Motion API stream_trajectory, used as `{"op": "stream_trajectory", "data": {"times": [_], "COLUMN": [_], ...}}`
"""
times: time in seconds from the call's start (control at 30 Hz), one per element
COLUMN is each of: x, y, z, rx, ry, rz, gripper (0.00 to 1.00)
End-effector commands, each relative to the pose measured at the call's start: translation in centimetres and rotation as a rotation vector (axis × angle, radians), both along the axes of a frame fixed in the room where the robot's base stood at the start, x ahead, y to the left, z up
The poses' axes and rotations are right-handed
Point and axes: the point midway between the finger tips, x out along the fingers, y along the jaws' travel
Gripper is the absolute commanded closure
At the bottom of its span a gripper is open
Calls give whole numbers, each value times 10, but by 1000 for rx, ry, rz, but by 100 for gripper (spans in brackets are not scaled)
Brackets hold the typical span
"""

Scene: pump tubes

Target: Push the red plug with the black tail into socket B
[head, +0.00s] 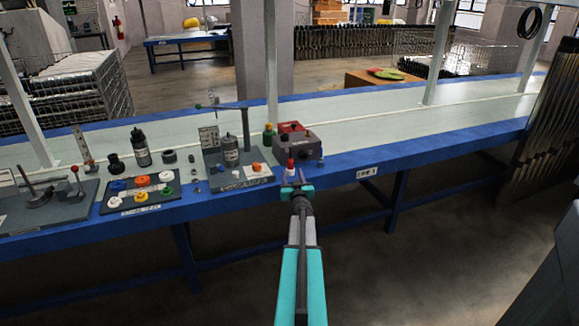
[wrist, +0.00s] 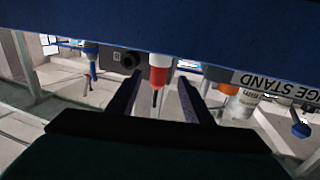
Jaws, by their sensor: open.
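The red plug (wrist: 159,76) shows in the wrist view with a dark tail on one end and a pale part at the other. In the head view the red plug (head: 290,164) stands at the front edge of the bench, just beyond my gripper. My gripper (head: 297,187) is open, its jaws in front of the bench edge. In the wrist view my gripper (wrist: 157,97) has one finger on each side of the plug, with gaps showing; contact cannot be told. A grey box (head: 297,148) stands right behind the plug. A dark round opening (wrist: 130,59) shows on it; I cannot read which socket is B.
The gauge stand (head: 238,177) with an orange and a white part is left of the plug. A dark tray (head: 140,195) of coloured rings lies further left. A green bottle-like part (head: 268,135) stands beside the box. The bench (head: 420,125) is clear to the right.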

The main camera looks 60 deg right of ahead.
Motion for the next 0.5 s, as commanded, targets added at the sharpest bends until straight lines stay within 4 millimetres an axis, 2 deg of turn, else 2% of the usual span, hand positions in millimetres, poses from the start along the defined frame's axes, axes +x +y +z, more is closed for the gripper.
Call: {"op": "stream_trajectory", "data": {"times": [0.33, 0.5], "x": [1, 6], "y": [-1, -8], "z": [0, 1], "rx": [0, 0], "ry": [0, 0], "rz": [0, 0], "gripper": [54, 54]}}
